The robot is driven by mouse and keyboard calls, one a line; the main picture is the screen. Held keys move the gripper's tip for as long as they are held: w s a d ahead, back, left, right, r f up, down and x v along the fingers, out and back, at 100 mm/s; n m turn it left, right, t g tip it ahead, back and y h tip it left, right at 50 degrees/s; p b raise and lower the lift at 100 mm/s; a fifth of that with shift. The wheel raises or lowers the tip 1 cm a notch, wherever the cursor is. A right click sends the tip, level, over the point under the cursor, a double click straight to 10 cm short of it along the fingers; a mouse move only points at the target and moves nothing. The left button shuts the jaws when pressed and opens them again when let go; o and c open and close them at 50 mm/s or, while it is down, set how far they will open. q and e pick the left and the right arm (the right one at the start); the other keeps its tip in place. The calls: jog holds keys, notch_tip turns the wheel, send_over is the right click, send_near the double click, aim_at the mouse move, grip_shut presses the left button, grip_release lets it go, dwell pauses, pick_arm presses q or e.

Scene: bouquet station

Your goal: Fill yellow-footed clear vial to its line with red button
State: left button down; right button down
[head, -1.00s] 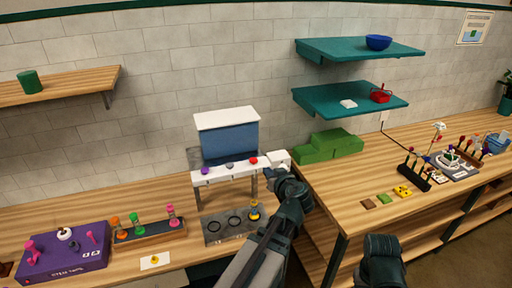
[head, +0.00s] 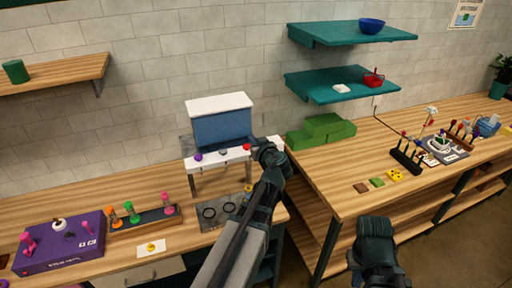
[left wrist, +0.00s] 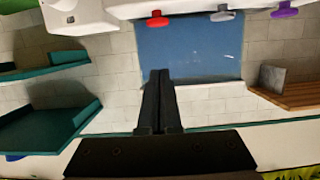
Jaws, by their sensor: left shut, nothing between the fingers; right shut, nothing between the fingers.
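The yellow-footed clear vial (head: 247,191) stands on the ring plate (head: 210,222) under the right end of the dispenser, partly hidden by my left arm; its fill level is too small to tell. The red button (head: 246,147) is the rightmost of three on the dispenser's white front bar, and it also shows in the left wrist view (left wrist: 157,20). My left gripper (head: 264,152) is shut and empty, just right of the red button; the wrist view shows its closed fingers (left wrist: 160,78) apart from the button. My right gripper (head: 375,228) is shut and empty at the lower right.
The dispenser also has a purple button (head: 198,157) and a grey button (head: 223,152). A wooden rack (head: 142,221) with coloured vials and a purple box (head: 60,248) are at left. Green blocks (head: 322,130) stand right of the dispenser. Teal shelves (head: 340,84) hang above.

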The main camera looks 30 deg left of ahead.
aim_at(247, 147)
pick_arm(q)
jog(key=x, duration=0.4)
jog(key=shift+f+b, duration=0.1)
jog(key=shift+b, duration=0.3)
notch_tip(247, 147, down, 2)
jog(key=shift+w+a+f+b, duration=0.1)
jog(key=shift+a+b, duration=0.1)
jog(key=shift+b, duration=0.85)
jog(key=shift+f+b, duration=0.85)
jog(key=shift+b, duration=0.05)
